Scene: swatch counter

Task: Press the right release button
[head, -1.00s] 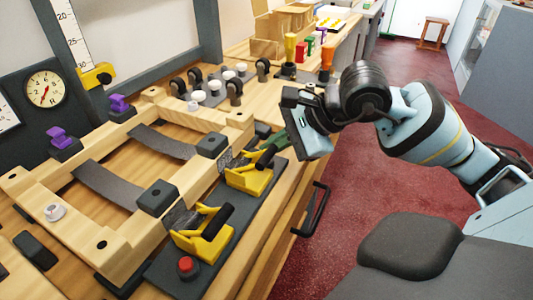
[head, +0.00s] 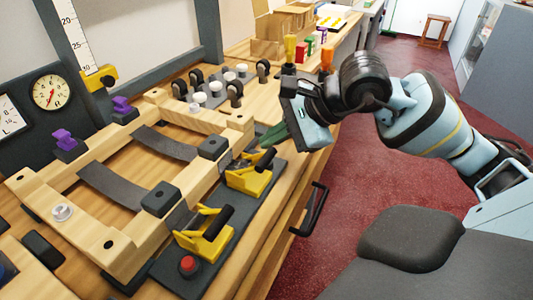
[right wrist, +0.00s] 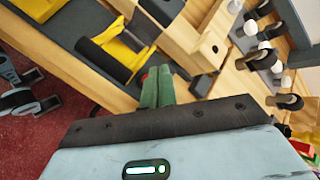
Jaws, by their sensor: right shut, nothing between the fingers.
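My right gripper (head: 268,139) is shut and empty, its green fingers held over the far end of the dark clamp plate (head: 167,279). In the right wrist view the fingers (right wrist: 158,84) point towards the plate, and a small red spot (right wrist: 145,77) shows just beside their tips, mostly hidden. It may be a button; I cannot tell whether the fingers touch it. A red button (head: 187,263) sits in plain view at the plate's near end. Two yellow clamps with black handles, a near one (head: 196,243) and a far one (head: 243,181), stand on the plate. My left gripper is not in view.
A wooden frame (head: 110,241) with dark strips lies left of the clamps. Several black and white knobs (head: 213,89) stand behind it. Two dials (head: 51,88) are at the left. A black drawer handle (head: 311,208) juts from the bench front.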

